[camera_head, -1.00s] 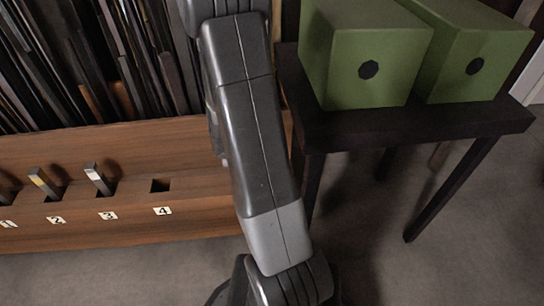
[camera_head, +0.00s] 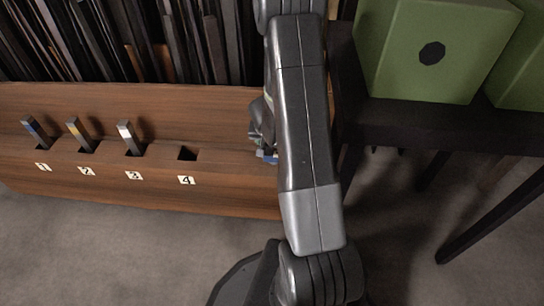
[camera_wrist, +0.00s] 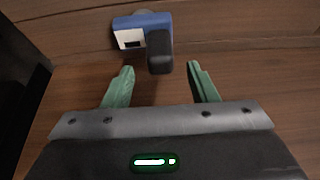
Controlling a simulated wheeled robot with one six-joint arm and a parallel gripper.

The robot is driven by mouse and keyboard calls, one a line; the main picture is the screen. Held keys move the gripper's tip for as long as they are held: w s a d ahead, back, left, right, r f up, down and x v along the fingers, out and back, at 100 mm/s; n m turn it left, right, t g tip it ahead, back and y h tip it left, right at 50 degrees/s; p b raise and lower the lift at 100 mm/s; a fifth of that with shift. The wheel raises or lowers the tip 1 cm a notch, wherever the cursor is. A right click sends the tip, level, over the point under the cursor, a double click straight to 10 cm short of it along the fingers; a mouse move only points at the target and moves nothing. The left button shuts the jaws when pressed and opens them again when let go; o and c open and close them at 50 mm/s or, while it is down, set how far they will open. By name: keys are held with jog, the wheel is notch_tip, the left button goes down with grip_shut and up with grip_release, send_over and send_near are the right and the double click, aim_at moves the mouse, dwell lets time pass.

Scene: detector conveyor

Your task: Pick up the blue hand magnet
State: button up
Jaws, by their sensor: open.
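The blue hand magnet (camera_wrist: 182,40) shows at the top of the wrist view, a blue block with a white label and a black handle pointing toward me. It rests on brown wood. A small blue piece of it (camera_head: 266,157) shows in the head view beside my arm, which hides the rest. My gripper (camera_wrist: 160,80) is open, its two green fingers on either side of the handle's near end. The fingers look apart from the handle, and nothing is held.
The wooden bench (camera_head: 100,190) has slots numbered 1 to 4. Slots 1 to 3 hold upright sticks; slot 4 (camera_head: 187,153) is empty. Upright dark folders or boards stand behind. A dark table (camera_head: 440,125) with green boxes (camera_head: 410,65) stands right of my arm.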

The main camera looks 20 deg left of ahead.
aim_at(268, 146)
jog(key=x, duration=0.1)
jog(key=b+x, duration=0.1)
jog(key=x, duration=0.1)
jog(key=shift+s+f, duration=0.15)
jog(key=shift+f, duration=0.2)
jog(key=shift+w+a+f, duration=0.1)
jog(key=shift+w+f, duration=0.15)
jog(key=shift+f, duration=0.25)
jog(key=shift+c, duration=0.2)
grip_shut()
